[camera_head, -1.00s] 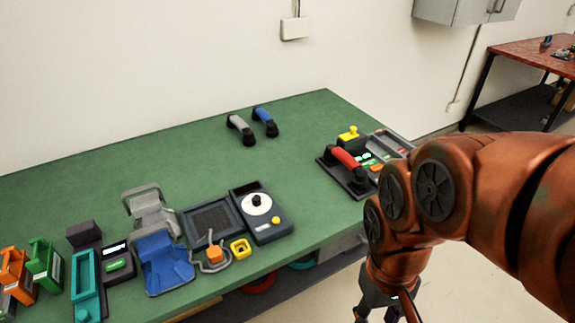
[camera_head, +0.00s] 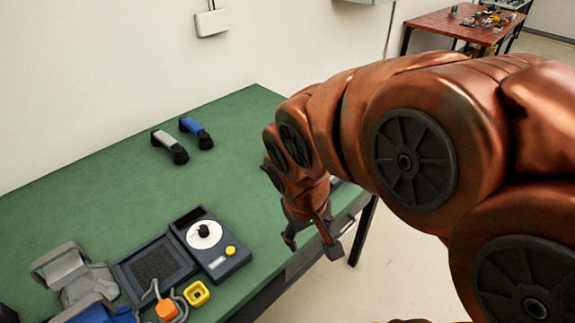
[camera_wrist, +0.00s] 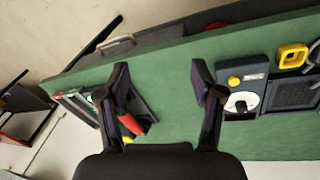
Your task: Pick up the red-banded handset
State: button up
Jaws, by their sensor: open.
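The red-banded handset (camera_wrist: 131,124) shows in the wrist view, partly behind my gripper's left finger, lying on a dark phone base on the green table. In the head view my arm hides it. My gripper (camera_wrist: 160,85) is open and empty in the wrist view, its two fingers wide apart above the green tabletop, with the handset at the left finger's side. In the head view my gripper (camera_head: 312,238) hangs near the table's front right edge.
A dial phone unit (camera_head: 210,243), a dark tray (camera_head: 155,267) and a yellow block (camera_head: 197,293) stand near the front edge. Grey (camera_head: 168,146) and blue (camera_head: 196,132) handsets lie at the back. The green tabletop (camera_head: 110,205) between is clear.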

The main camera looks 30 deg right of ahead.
jog(key=w+d+t+h+b, duration=0.3)
jog(key=w+d+t+b, duration=0.45)
jog(key=w+d, duration=1.25)
jog(key=w+f+n+t+y+b, duration=0.1)
jog(key=f+y+b, duration=0.1)
jog(key=w+a+f+n+t+y+b, duration=0.1)
jog(key=w+f+t+y+b, duration=0.1)
jog(key=w+f+n+t+y+b, duration=0.1)
jog(key=f+t+y+b, duration=0.1)
jog(key=y, duration=0.1)
jog(key=shift+w+a+f+n, duration=0.2)
jog(key=shift+a+f+n, duration=0.1)
jog(key=shift+a, duration=0.1)
jog(key=shift+s+a+f+y, duration=0.3)
jog(key=shift+a+y, duration=0.05)
jog(key=shift+y, duration=0.15)
jog(key=shift+w+a, duration=0.1)
jog(key=shift+w, duration=0.05)
jog(key=shift+b+x, duration=0.4)
jog(key=shift+x, duration=0.95)
jog(key=shift+w+f+b, duration=0.3)
jog(key=shift+w+f, duration=0.55)
jog(key=shift+w, duration=0.2)
jog(key=shift+x, duration=1.1)
